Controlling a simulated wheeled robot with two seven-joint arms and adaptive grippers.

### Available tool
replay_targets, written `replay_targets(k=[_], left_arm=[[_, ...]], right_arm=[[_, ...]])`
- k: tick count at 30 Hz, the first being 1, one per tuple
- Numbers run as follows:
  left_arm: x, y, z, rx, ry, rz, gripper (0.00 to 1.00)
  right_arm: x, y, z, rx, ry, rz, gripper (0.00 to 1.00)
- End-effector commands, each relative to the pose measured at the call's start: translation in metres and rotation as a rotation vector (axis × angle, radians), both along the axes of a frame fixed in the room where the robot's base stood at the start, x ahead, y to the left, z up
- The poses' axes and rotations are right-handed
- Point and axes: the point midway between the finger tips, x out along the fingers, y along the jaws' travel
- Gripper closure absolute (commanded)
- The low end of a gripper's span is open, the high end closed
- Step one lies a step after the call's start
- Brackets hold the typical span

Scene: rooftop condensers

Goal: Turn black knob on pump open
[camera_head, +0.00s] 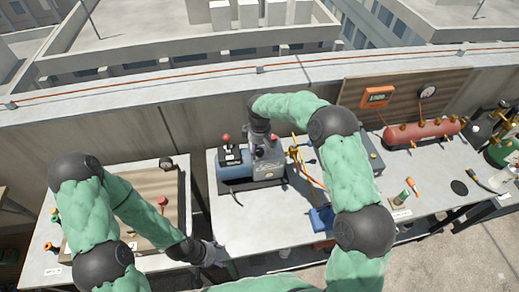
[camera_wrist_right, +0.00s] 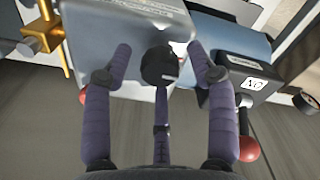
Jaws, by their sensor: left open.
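The pump (camera_head: 235,165) stands on the middle table, with a blue cylinder and a grey box body (camera_head: 268,160). In the right wrist view, the black knob (camera_wrist_right: 159,66) sits on the grey face of the pump body (camera_wrist_right: 130,30). My right gripper (camera_head: 262,138) is above the pump in the head view. In the right wrist view my right gripper (camera_wrist_right: 164,68) is open, its fingers on either side of the knob with gaps between. The knob is hidden in the head view. My left gripper (camera_head: 218,256) is open and empty near the middle table's front left edge.
A brass valve fitting (camera_wrist_right: 42,35) is close beside the pump body. The left table holds a brown board (camera_head: 150,185). A blue item (camera_head: 322,218) lies near the middle table's front.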

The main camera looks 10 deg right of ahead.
Motion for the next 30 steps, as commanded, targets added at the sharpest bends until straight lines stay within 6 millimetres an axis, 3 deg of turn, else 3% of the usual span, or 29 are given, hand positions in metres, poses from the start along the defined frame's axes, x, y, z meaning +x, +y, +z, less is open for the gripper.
replay_targets(k=[10,22,30], left_arm=[[0.0,0.0,0.0,0.0,0.0,0.0,0.34],[0.0,0.0,0.0,0.0,0.0,0.0,0.34],[0.0,0.0,0.0,0.0,0.0,0.0,0.34]], right_arm=[[0.0,0.0,0.013,0.0,-0.001,-0.001,0.42],[0.001,0.0,0.088,0.001,-0.004,0.0,0.42],[0.0,0.0,0.117,0.0,-0.001,0.0,0.42]])
